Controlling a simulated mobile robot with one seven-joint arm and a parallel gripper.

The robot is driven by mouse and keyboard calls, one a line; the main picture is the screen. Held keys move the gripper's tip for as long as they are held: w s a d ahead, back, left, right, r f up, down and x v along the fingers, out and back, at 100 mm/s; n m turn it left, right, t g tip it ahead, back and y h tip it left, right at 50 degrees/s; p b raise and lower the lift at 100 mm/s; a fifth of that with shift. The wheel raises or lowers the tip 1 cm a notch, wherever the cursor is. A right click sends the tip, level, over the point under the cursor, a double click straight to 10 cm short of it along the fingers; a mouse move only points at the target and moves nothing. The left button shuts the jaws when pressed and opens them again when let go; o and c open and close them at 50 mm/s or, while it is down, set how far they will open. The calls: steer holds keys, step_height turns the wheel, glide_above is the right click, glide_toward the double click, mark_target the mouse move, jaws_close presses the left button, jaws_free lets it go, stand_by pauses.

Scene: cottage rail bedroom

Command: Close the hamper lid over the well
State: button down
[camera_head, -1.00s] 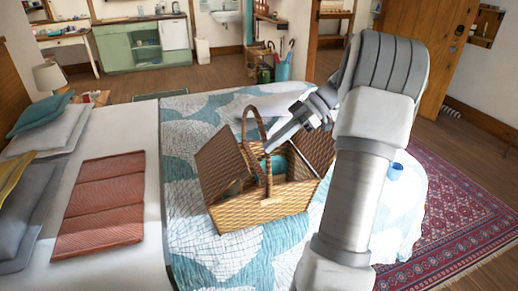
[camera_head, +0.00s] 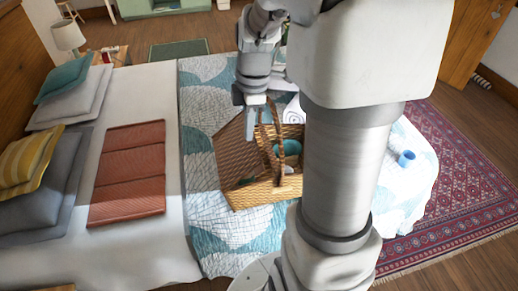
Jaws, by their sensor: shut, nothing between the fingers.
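The wicker hamper (camera_head: 262,192) stands on the patterned quilt, with an upright arched handle (camera_head: 264,150). Its left lid (camera_head: 236,160) is tilted up and open on the left side of the well. A teal thing (camera_head: 288,147) shows inside the well. My arm hides the hamper's right end, so I cannot see the right lid. My gripper (camera_head: 251,137) points down, shut and empty, at the upper part of the left lid, left of the handle. I cannot tell whether it touches the lid.
A blue cup (camera_head: 406,158) stands on the quilt to the right of my arm. A folded rust-red blanket (camera_head: 128,175) lies on the white bedding to the left, with cushions (camera_head: 60,90) beyond. The quilt in front of the hamper is clear.

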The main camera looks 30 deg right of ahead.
glide_above(255, 172)
steer(key=a, duration=0.2)
step_height(255, 172, down, 10)
steer(key=shift+s+d+f, duration=0.1)
steer(key=shift+d+f, duration=0.35)
steer(key=shift+f, duration=0.2)
steer(key=shift+d+f, duration=0.45)
steer(key=shift+f, duration=0.15)
steer(key=shift+d+f, duration=0.25)
steer(key=shift+f, duration=0.05)
steer(key=s+d+f+b, duration=0.1)
steer(key=d+f+b, duration=0.3)
steer(key=f+b, duration=0.1)
steer(key=shift+s+d+b, duration=0.2)
steer(key=shift+b, duration=0.7)
